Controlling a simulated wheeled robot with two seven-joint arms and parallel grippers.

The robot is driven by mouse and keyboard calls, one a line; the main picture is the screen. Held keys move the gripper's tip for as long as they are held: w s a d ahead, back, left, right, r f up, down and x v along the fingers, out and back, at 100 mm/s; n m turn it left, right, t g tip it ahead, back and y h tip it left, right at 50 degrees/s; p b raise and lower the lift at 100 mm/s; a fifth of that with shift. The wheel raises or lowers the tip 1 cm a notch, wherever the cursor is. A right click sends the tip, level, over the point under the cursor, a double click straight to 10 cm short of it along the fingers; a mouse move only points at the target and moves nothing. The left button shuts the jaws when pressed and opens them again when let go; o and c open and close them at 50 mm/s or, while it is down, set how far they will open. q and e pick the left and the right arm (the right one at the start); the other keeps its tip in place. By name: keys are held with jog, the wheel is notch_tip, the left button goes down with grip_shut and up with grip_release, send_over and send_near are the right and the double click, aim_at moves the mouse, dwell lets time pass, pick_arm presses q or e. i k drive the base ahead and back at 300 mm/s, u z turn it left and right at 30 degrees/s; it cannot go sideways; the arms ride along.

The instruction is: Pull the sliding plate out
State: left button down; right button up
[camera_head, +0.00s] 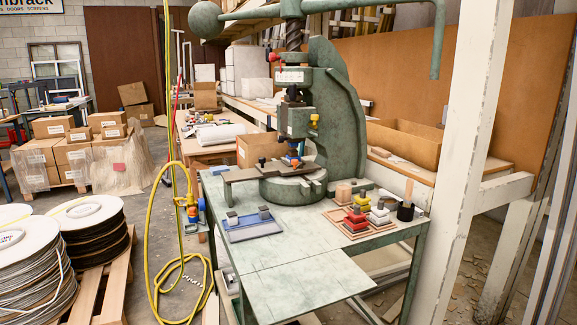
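The green fly press (343,112) stands on the green metal table (268,262). A flat grey-brown plate (240,175), which looks like the sliding plate, lies across the round press bed (291,190) under the ram. Its left end sticks out past the bed, over the table's back left. A small dark knob (262,163) stands on it. A small blue and orange piece (291,162) sits under the ram, at the plate's right part. How far the plate runs beneath the ram is hard to tell. Neither of my grippers is in view.
Red, yellow and white stacked pieces (365,215) and a black cup (405,212) stand at right. A white post (466,150) rises beyond the table's right edge. The table's front is clear.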

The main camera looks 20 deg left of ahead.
aim_at(280, 167)
jog(key=u, duration=0.25)
jog(key=k, duration=0.7)
jog(key=z, duration=1.1)
jog(key=k, duration=0.25)
jog(key=u, duration=3.25)
jog(key=i, duration=1.3)
jog(key=z, duration=0.9)
jog(key=i, duration=0.95)
jog(key=z, duration=1.05)
